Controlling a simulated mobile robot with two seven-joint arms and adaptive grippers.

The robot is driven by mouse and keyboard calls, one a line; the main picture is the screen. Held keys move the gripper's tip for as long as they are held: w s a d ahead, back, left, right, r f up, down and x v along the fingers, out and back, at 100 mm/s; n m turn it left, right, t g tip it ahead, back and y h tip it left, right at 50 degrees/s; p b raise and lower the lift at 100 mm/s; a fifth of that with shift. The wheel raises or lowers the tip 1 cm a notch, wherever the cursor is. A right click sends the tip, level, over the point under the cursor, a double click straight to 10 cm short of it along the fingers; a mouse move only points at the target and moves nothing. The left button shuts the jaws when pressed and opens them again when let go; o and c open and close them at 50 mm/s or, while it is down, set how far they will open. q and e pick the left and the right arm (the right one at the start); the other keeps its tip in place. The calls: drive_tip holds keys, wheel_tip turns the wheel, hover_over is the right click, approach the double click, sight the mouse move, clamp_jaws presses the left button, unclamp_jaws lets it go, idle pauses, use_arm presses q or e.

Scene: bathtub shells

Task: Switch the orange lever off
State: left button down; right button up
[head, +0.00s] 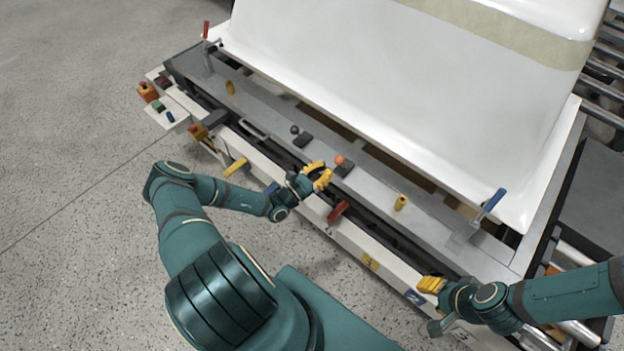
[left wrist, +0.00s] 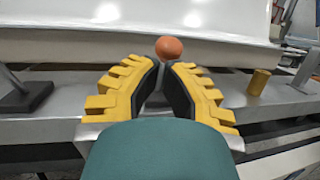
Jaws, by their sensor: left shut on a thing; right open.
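The orange lever shows its round orange knob (head: 339,159) on a dark base (head: 344,169) on the grey bench rail. In the left wrist view the orange knob (left wrist: 169,49) stands just beyond and above the yellow fingertips. My left gripper (head: 325,175) reaches over the rail at the lever. Its black-padded fingers (left wrist: 165,80) are closed in around the lever just below the knob. The lever's stem is hidden between the fingers. My right gripper (head: 431,286) is open, with its yellow fingers over the front edge of the bench, well away from the lever.
A black-knobbed lever (head: 295,130) stands left of the orange one. A white bathtub shell (head: 400,80) rises behind the rail. Yellow posts (head: 400,203), a red handle (head: 338,211) and a blue-handled clamp (head: 494,200) stand nearby. Open floor (head: 80,200) lies left.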

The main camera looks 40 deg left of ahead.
use_arm(q)
drive_tip(key=shift+x, duration=1.05)
use_arm(e)
drive_tip(key=shift+f, duration=0.15)
